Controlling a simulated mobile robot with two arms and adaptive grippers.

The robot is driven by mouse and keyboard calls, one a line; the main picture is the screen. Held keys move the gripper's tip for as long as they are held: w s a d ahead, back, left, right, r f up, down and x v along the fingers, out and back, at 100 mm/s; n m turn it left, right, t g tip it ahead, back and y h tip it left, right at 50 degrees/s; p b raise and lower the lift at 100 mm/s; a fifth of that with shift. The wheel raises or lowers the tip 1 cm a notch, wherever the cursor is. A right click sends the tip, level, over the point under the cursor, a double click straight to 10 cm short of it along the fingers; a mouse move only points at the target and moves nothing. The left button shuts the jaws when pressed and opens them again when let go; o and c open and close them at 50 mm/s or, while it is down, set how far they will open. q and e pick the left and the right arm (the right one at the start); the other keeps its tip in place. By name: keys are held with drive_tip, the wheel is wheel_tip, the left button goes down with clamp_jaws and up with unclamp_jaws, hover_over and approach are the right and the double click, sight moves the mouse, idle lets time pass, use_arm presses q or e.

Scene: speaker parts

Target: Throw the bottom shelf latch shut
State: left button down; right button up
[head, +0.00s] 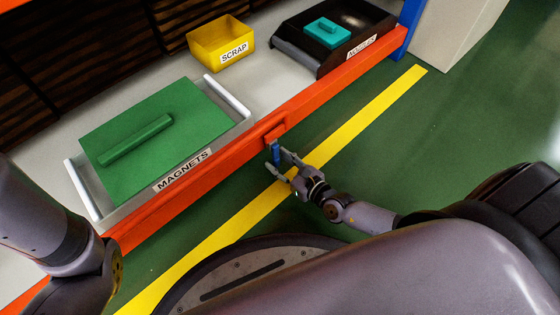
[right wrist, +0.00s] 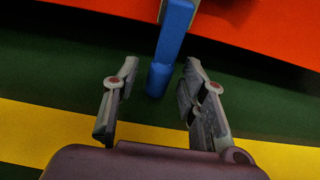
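The blue latch (head: 276,152) hangs from a small orange block on the front of the orange shelf beam (head: 335,85). In the right wrist view the latch (right wrist: 172,45) is a blue bar running down from the orange beam, its lower end between the tips of my right gripper (right wrist: 155,85). In the head view my right gripper (head: 279,163) is at the latch, its fingers spread on either side. The fingers stand apart, with a gap to the bar. My left arm shows at the left edge; its gripper is out of view.
On the shelf stand a tray labelled MAGNETS (head: 76,189) with a green handled lid (head: 150,135), a yellow SCRAP bin (head: 220,42) and a black tray (head: 300,50) with a teal block (head: 327,33). A yellow line (head: 370,120) crosses the green floor.

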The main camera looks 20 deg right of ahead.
drive_tip(key=v, duration=1.1)
drive_tip(key=shift+s+d, duration=0.15)
drive_tip(key=shift+s, duration=0.25)
